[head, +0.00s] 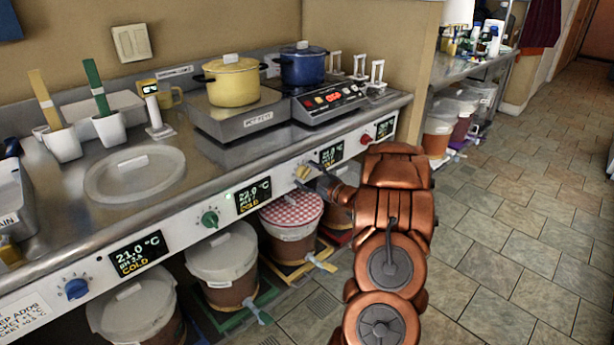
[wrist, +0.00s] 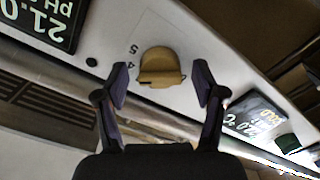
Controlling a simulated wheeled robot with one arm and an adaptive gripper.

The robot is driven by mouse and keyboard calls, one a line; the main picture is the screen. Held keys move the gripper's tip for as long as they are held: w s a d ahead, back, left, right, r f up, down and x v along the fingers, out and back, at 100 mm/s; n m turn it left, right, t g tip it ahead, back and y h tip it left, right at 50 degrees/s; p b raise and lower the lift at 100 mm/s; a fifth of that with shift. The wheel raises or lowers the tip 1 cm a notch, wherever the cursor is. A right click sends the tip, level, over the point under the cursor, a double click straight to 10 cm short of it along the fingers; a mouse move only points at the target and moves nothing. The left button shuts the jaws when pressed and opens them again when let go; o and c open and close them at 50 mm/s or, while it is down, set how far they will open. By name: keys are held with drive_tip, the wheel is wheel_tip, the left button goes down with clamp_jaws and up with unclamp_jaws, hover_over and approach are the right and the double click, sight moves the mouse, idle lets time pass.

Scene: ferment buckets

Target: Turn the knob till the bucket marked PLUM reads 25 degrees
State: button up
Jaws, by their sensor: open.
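A yellow knob (head: 303,172) sits on the white front rail of the counter. In the wrist view the knob (wrist: 159,62) lies between my gripper's (wrist: 162,84) two dark fingers, with a gap on each side. My gripper (head: 322,182) is open in front of it. Marks 4 and 5 show beside the knob. A dark display (head: 331,153) stands just right of the knob; its small digits are hard to read. Another display (head: 253,195) stands to its left. A bucket with a red checked lid (head: 291,212) stands below. I cannot make out a PLUM label.
A green knob (head: 210,218), a blue knob (head: 76,288) and a red knob (head: 365,139) share the rail. A display reading 21.0 °C, COLD (head: 137,255) is at left. White-lidded buckets (head: 222,262) stand underneath. The tiled floor (head: 530,200) at right is clear.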

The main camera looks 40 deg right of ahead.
drive_tip(key=shift+s, duration=0.15)
drive_tip(key=s, duration=1.1)
drive_tip(key=shift+s+a, duration=0.15)
drive_tip(key=shift+s, duration=0.2)
